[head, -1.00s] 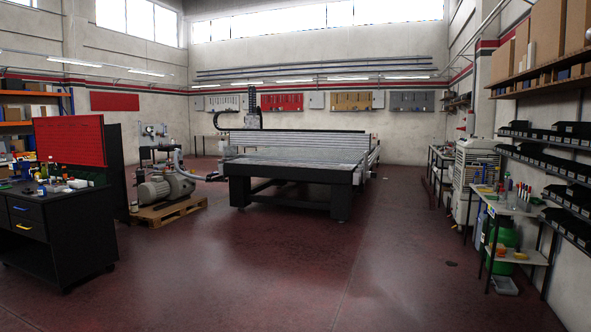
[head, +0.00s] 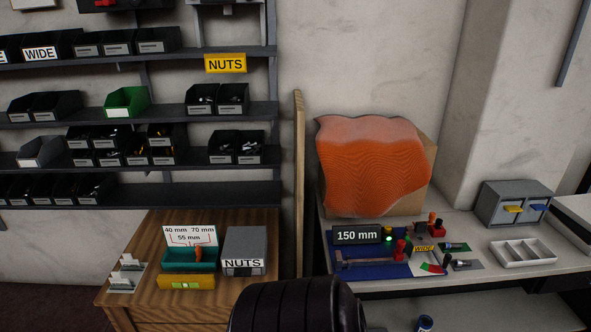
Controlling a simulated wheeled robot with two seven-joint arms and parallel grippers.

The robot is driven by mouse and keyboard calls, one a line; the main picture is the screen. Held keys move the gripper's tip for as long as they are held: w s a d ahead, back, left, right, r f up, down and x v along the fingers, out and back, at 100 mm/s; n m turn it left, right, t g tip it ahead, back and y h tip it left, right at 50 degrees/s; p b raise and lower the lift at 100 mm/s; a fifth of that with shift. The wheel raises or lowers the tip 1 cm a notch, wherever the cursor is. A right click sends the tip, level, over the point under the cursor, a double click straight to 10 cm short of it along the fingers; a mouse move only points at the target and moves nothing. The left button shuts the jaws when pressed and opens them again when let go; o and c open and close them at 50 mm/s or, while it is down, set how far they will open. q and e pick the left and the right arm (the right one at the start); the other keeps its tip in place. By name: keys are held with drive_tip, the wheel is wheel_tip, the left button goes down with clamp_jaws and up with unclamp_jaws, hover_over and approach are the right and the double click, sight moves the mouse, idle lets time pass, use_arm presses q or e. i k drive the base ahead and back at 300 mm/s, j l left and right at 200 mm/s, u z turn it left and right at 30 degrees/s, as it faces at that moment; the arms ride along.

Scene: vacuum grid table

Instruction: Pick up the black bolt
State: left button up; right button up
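I cannot make out a black bolt for certain in the head view. Open black bins (head: 218,98) on the wall shelves hold small parts, some dark and some shiny, too small to tell apart. Small dark pieces also lie on the right bench, near a blue mat (head: 365,269) and a sign reading 150 mm (head: 357,235). A teal tray (head: 180,258) with an orange item stands on the wooden cabinet at the left, under a label reading 40 mm, 70 mm, 55 mm. Neither gripper can be seen.
A grey box marked NUTS (head: 245,250) stands on the wooden cabinet (head: 140,300). A white divided tray (head: 522,252) and grey drawer unit (head: 514,203) are farther right. A dark rounded shape blocks the bottom middle.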

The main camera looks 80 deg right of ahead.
sight(438, 222)
drive_tip(key=l+z, duration=0.1)
drive_tip(key=z, duration=2.4)
